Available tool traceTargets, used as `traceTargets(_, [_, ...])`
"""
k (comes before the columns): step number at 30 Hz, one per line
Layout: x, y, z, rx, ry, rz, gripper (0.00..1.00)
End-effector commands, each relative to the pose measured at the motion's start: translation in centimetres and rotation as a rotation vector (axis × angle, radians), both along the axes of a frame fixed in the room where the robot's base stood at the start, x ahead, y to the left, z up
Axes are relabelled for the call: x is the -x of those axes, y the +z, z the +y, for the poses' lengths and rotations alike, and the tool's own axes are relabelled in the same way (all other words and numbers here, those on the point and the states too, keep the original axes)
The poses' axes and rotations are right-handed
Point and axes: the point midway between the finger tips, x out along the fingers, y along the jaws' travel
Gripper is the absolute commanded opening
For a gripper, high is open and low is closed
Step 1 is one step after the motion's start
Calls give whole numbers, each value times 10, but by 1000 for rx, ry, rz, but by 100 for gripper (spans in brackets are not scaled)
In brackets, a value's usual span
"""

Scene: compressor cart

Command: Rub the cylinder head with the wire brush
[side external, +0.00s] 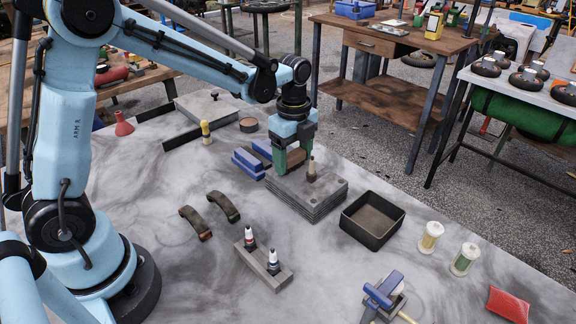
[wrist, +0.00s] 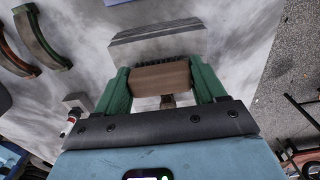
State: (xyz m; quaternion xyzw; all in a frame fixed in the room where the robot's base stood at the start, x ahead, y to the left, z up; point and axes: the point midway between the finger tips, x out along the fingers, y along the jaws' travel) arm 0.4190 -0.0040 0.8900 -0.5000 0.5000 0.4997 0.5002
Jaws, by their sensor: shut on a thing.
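Part of the head shows beyond the fingers in the wrist view (wrist: 160,42). My gripper (side external: 291,161) is over the far left part of the head, pointing down. Its green fingers (wrist: 160,82) are shut on the wire brush, a brown wooden block (wrist: 160,77) with dark bristles along its edge by the head. The brush shows partly behind the fingers in the side view (side external: 297,158). I cannot tell whether the bristles touch the head.
A black open tray (side external: 345,220) stands right of the head. Blue-sided blocks (side external: 247,164) lie close on its left. Two curved shoes (side external: 223,206) and a holder with two plugs (side external: 262,268) are nearer. Two jars (side external: 430,238) stand right. Marbled surface between them is clear.

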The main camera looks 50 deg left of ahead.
Motion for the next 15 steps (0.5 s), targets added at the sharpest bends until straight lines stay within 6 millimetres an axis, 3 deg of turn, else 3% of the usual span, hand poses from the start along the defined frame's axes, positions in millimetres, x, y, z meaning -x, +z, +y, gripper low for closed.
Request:
traceTargets(13, [-41, -1, 0, 0, 0, 0, 37])
traceTargets(15, [-31, -2, 0, 0, 0, 0, 37])
